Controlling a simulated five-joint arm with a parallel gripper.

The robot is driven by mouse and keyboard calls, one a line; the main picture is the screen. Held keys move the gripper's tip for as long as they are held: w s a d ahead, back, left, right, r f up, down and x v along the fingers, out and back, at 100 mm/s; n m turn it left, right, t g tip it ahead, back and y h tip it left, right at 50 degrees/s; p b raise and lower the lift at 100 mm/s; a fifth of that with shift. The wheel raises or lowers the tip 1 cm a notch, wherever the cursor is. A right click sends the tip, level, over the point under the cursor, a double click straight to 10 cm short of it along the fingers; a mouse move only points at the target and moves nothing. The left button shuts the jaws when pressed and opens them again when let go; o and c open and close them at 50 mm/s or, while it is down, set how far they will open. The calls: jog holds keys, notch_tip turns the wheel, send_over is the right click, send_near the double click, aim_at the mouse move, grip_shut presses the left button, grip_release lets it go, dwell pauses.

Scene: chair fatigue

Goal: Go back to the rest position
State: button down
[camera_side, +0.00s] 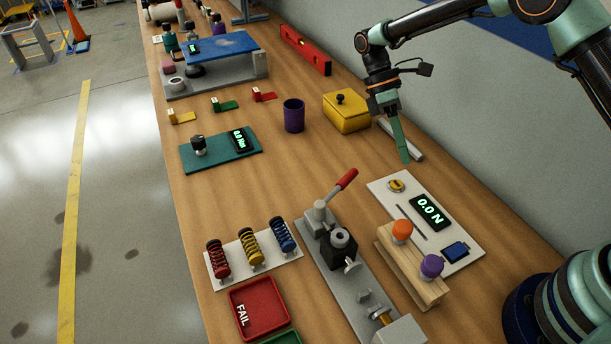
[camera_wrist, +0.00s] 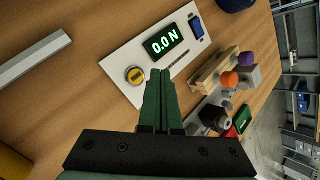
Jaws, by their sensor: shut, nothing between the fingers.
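My gripper (camera_side: 405,158) has green fingers and points down above the bench, between the yellow box and the white force panel. It is shut and empty. In the wrist view the two fingers of my gripper (camera_wrist: 158,75) lie together, their tips by the edge of the white panel (camera_wrist: 148,53). Whether the fingertips touch the bench cannot be told.
A yellow lidded box (camera_side: 346,113) stands just left of my gripper, with a pale bar (camera_side: 418,152) behind it. A wooden block (camera_side: 412,265) holds orange and purple knobs. A red-handled clamp fixture (camera_side: 340,240) stands nearer. Bare wood (camera_side: 310,165) lies to the left.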

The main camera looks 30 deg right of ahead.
notch_tip(320, 180, up, 12)
jog(key=s+d+m+t, duration=0.2)
jog(key=m+t, duration=0.3)
jog(key=t, duration=0.1)
jog(key=s+d+r+m+t+y, duration=0.1)
jog(key=s+d+r+m+t, duration=0.2)
jog(key=s+r+m+t, duration=0.2)
jog(key=s+m+t, duration=0.1)
jog(key=s+t, duration=0.1)
jog(key=s, duration=0.1)
jog(key=shift+d, duration=0.15)
